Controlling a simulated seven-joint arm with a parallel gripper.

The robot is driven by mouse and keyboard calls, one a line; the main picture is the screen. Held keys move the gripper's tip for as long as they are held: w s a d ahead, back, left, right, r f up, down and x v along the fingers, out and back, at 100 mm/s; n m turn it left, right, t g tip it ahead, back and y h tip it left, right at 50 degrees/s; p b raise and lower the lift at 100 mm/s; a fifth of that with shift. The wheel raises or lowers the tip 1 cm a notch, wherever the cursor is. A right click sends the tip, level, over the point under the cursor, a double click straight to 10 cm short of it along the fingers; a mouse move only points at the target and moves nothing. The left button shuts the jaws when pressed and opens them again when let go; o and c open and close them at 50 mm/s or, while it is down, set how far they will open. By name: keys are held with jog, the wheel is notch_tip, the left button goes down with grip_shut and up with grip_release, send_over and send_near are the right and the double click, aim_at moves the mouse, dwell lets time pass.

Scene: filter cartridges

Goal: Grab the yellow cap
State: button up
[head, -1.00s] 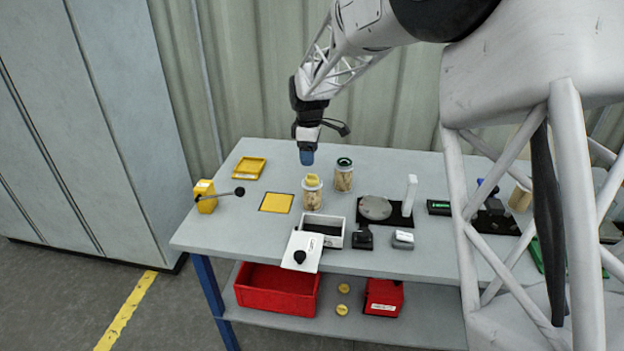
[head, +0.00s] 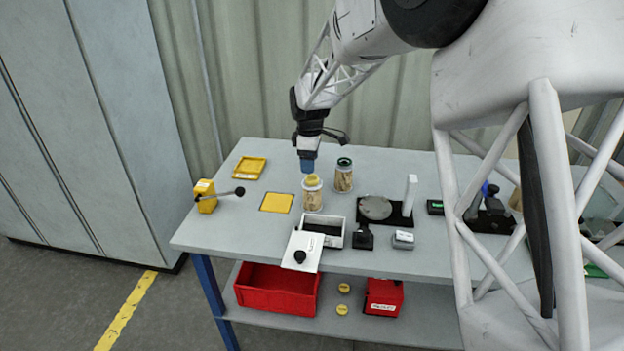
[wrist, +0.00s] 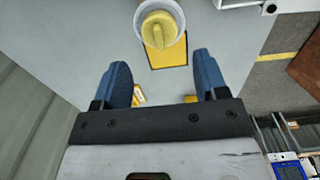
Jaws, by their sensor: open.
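The yellow cap (head: 312,180) sits on top of a clear cartridge (head: 313,199) that stands upright on the grey bench. In the wrist view the cap (wrist: 159,29) shows from above, with a raised grip ridge, at the top centre. My gripper (head: 308,164) is above the bench, just over and slightly behind the capped cartridge in the head view. In the wrist view its two blue fingers (wrist: 164,88) are spread wide with nothing between them. The cap lies beyond the fingertips, apart from them.
A cartridge with a dark green top (head: 344,175) stands close on the right. A yellow square (head: 277,202) and a yellow tray (head: 249,167) lie to the left. A white open box (head: 323,230) is in front. A scale (head: 375,208) stands to the right.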

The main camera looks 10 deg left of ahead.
jog(key=shift+d+f, duration=0.1)
jog(key=shift+f, duration=2.45)
jog(key=shift+c, duration=0.4)
jog(key=c, duration=0.8)
jog(key=shift+o, duration=0.2)
jog(key=shift+r, duration=0.15)
jog(key=shift+r, duration=1.45)
jog(key=shift+s+d+r, duration=0.1)
jog(key=shift+s+r, duration=0.15)
jog(key=shift+s, duration=0.05)
jog(key=s+d, duration=0.3)
jog(key=s, duration=0.4)
jog(key=s+d+r, duration=0.1)
jog(key=s+d, duration=0.1)
jog(key=s, duration=0.5)
jog(key=shift+s+d+r, duration=0.15)
jog(key=shift+d+r, duration=0.05)
jog(key=shift+d, duration=0.2)
